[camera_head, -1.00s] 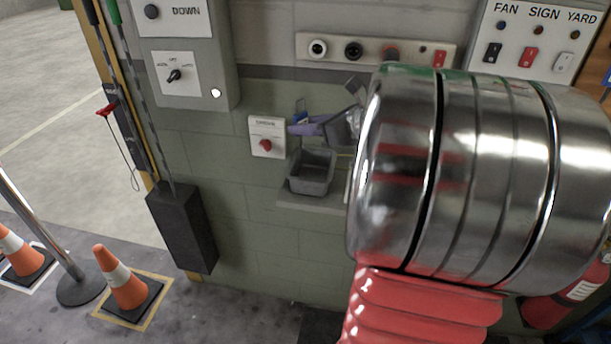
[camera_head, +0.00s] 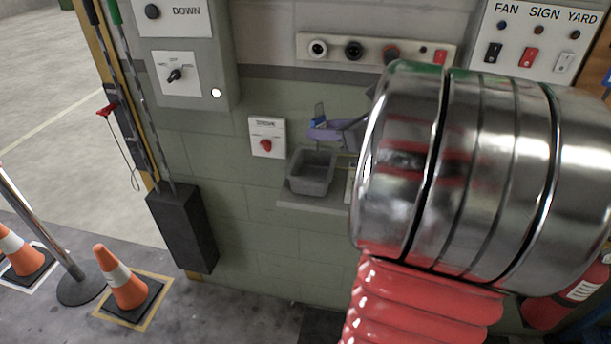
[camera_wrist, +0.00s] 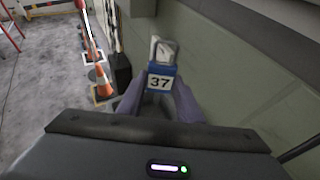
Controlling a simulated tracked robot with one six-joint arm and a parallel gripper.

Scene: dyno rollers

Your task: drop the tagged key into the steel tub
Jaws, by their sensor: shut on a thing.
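The tagged key shows mainly as its blue tag (camera_wrist: 160,82) with a white "37" label, between the purple fingers of my gripper (camera_wrist: 160,95) in the wrist view. My gripper is shut on it. The grey steel tub (camera_head: 312,173) sits on a small wall ledge. The fingers appear just above the tub's back rim in the picture; how far apart they are in depth I cannot tell. The tub's inside looks empty where visible.
A white switch box with a red knob (camera_head: 266,138) is on the wall left of the tub. A socket strip (camera_head: 376,50) runs above. A black box (camera_head: 182,228) and traffic cones (camera_head: 122,278) stand lower left. My arm hides much of the right side.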

